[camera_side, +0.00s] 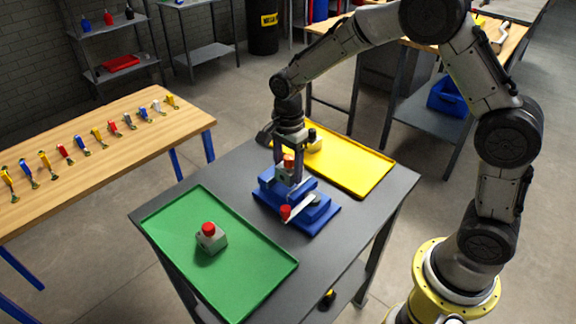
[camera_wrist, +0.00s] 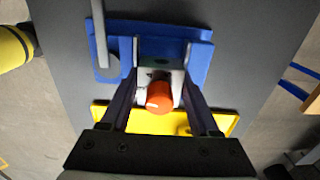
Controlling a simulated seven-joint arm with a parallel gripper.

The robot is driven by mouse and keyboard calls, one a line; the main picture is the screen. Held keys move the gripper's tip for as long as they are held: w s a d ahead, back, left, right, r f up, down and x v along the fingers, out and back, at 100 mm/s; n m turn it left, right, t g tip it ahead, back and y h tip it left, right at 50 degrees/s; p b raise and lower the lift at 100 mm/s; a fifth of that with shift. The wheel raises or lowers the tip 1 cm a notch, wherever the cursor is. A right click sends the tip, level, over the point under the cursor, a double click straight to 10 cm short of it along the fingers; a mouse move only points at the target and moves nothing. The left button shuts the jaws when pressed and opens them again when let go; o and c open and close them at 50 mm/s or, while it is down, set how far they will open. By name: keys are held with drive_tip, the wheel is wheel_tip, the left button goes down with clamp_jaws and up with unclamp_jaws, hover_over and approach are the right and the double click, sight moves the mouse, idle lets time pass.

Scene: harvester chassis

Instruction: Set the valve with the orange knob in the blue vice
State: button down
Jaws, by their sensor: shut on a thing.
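The valve has a grey body and an orange knob (camera_side: 289,160); in the wrist view the knob (camera_wrist: 159,97) sits between my fingers. My gripper (camera_side: 288,172) points down and is shut on the valve's body, a finger on each side. The blue vice (camera_side: 268,200) stands at the middle of the dark table, with a grey lever ending in a red grip (camera_side: 285,212). The valve is at the vice's jaws, upright. The vice also shows in the wrist view (camera_wrist: 203,52). Whether the valve rests on the vice's bed is hidden by my fingers.
A green tray (camera_side: 240,285) on the left holds a grey valve with a red knob (camera_side: 209,230). A yellow tray (camera_side: 365,175) behind the vice holds a pale part with a dark knob (camera_side: 312,136). A wooden bench (camera_side: 110,125) with several small coloured parts stands at left.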

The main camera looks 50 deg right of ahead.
drive_tip(key=shift+f, duration=0.35)
drive_tip(key=shift+c, duration=0.2)
unclamp_jaws()
drive_tip(key=shift+f, duration=0.1)
wheel_tip(320, 180, up, 14)
idle(0.3)
